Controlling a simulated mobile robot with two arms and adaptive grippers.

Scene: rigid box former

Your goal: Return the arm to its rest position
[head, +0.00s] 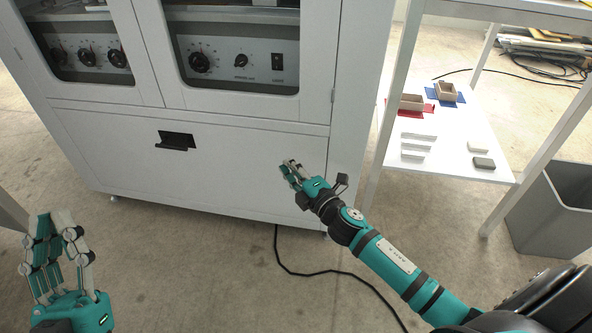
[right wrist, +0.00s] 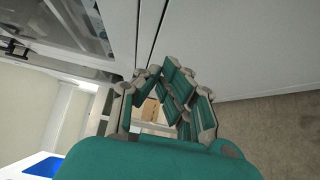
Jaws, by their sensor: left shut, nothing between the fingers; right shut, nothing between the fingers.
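My right arm (head: 395,262) reaches in from the lower right in the head view. Its gripper (head: 290,167) is shut and empty, in front of the white cabinet's lower panel (head: 240,178). In the right wrist view the gripper's fingers (right wrist: 165,75) come together at their tips, with the white cabinet surface beyond them. I cannot tell the exact gap to the panel. My left gripper (head: 52,225) is at the lower left of the head view, pointing up, shut and empty, above the floor.
The cabinet has a black handle (head: 177,141) and glass windows with dials (head: 235,62) above. To the right, a white table's lower shelf (head: 455,150) holds small boxes and blocks. A grey bin (head: 555,205) stands beside it. A black cable (head: 300,272) lies on the floor.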

